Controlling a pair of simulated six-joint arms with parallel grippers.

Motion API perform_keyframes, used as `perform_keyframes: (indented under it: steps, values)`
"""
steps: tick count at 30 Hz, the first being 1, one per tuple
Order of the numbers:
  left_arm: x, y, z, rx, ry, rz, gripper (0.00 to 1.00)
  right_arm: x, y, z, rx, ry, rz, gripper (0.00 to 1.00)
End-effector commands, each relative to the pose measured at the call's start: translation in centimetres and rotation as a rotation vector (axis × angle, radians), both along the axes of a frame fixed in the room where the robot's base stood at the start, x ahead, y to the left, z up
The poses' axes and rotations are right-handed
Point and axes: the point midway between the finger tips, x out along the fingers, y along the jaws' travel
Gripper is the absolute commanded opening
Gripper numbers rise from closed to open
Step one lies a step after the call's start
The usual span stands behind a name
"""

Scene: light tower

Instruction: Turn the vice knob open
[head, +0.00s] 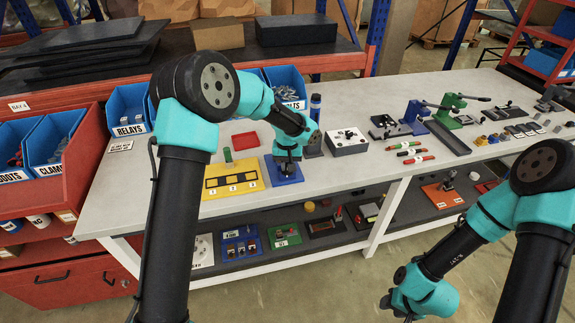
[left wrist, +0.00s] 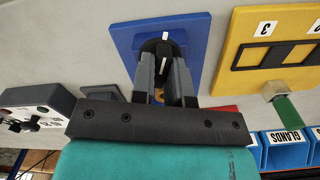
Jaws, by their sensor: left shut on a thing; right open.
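A blue plate (head: 297,178) lies on the bench and bears a black knob with a white pointer line. In the left wrist view the plate (left wrist: 195,28) and knob (left wrist: 153,44) show close up, with the white line pointing roughly up the picture. My left gripper (head: 287,163) is over the plate; its fingers (left wrist: 165,70) sit on both sides of the knob, shut on it. The fingers and wrist hide part of the knob. My right gripper (head: 389,304) is low at the front, away from the bench top, open and empty.
A yellow panel (head: 255,184) with numbered slots lies left of the blue plate. A grey box (head: 346,142) stands to the right, with red and green cylinders (head: 411,153) beyond it. Blue bins (head: 129,109) stand at the bench's left end.

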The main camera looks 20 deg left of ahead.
Motion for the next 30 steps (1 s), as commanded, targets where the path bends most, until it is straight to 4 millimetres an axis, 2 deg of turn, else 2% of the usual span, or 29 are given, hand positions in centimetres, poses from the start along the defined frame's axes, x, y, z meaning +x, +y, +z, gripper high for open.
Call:
perform_keyframes:
  steps: [12, 30]
  values:
    - [0.0, 0.01, 0.03, 0.0, 0.0, 0.274, 0.0, 0.0, 0.0, 0.0, 0.0, 0.0, 0.0, 0.43]
    - [0.0, 0.01, 0.02, 0.0, 0.0, 0.327, 0.0, 0.0, 0.0, 0.0, 0.0, 0.0, 0.0, 0.43]
